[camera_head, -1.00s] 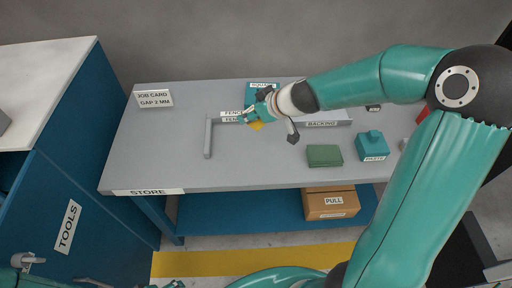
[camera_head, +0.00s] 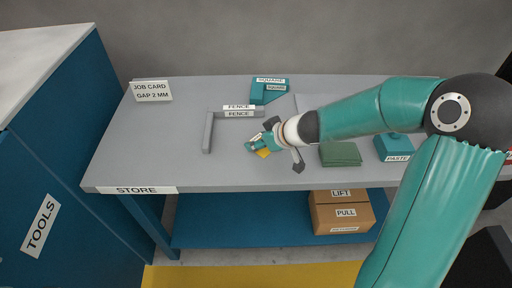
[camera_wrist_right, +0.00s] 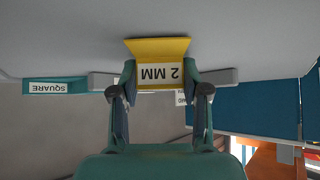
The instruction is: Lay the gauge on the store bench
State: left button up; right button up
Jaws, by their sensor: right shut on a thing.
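The gauge is a small yellow piece (camera_head: 264,153), which in the right wrist view (camera_wrist_right: 158,48) carries a "2 MM" label and has a flared outer edge. My right gripper (camera_head: 259,146) is shut on it, with a finger on each side of the label in the wrist view (camera_wrist_right: 160,78). The gripper holds the gauge over the middle of the grey store bench (camera_head: 145,150), right of the fence. I cannot tell whether the gauge touches the bench top. My left gripper is not in view.
An L-shaped grey fence (camera_head: 208,133) lies left of the gauge. A teal square (camera_head: 258,93) lies behind. The bench's left and front-left top is clear, apart from the job card (camera_head: 152,91).

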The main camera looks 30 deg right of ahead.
jog(key=shift+f, duration=0.1)
jog(key=shift+f, duration=0.15)
jog(key=o, duration=0.9)
